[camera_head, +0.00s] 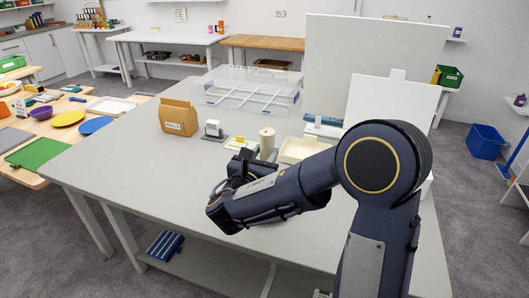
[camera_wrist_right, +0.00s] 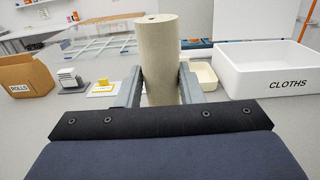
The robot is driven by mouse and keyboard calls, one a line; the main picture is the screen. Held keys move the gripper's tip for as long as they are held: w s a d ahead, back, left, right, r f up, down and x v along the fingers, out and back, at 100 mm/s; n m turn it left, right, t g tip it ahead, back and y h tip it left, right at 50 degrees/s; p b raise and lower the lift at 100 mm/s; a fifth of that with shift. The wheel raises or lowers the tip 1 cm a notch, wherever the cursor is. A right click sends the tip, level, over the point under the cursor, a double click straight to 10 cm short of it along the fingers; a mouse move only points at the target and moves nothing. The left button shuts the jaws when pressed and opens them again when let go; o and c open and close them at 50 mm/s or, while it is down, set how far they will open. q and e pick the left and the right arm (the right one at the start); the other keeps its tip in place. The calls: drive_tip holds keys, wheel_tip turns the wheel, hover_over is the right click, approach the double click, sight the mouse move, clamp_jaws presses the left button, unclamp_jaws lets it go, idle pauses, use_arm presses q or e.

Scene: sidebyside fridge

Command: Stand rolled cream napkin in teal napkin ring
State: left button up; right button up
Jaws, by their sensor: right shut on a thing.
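The rolled cream napkin (camera_wrist_right: 157,48) stands upright between the two grey fingers of my right gripper (camera_wrist_right: 160,86) in the right wrist view. The gripper is shut on it. In the head view the napkin's upper part (camera_head: 267,139) shows just behind my right gripper (camera_head: 246,160), over the grey table; its lower end is hidden. I cannot tell whether that end touches the table. I cannot make out the teal napkin ring in either view. My left gripper is not in view.
A cardboard ROLLS box (camera_head: 178,118), a small white holder (camera_head: 213,128) and a yellow item on a white card (camera_head: 238,143) stand left of the napkin. A clear divided tray (camera_head: 208,99) is behind; a cream tray (camera_head: 290,158) and white CLOTHS bin (camera_wrist_right: 267,88) are right. The table's left front is clear.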

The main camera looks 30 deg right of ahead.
drive_tip(key=shift+f+b, duration=2.75)
drive_tip(key=shift+f, duration=0.75)
drive_tip(key=o, duration=1.1)
drive_tip(key=shift+c, duration=0.2)
drive_tip(key=v, duration=0.8)
drive_tip(key=shift+d, duration=0.15)
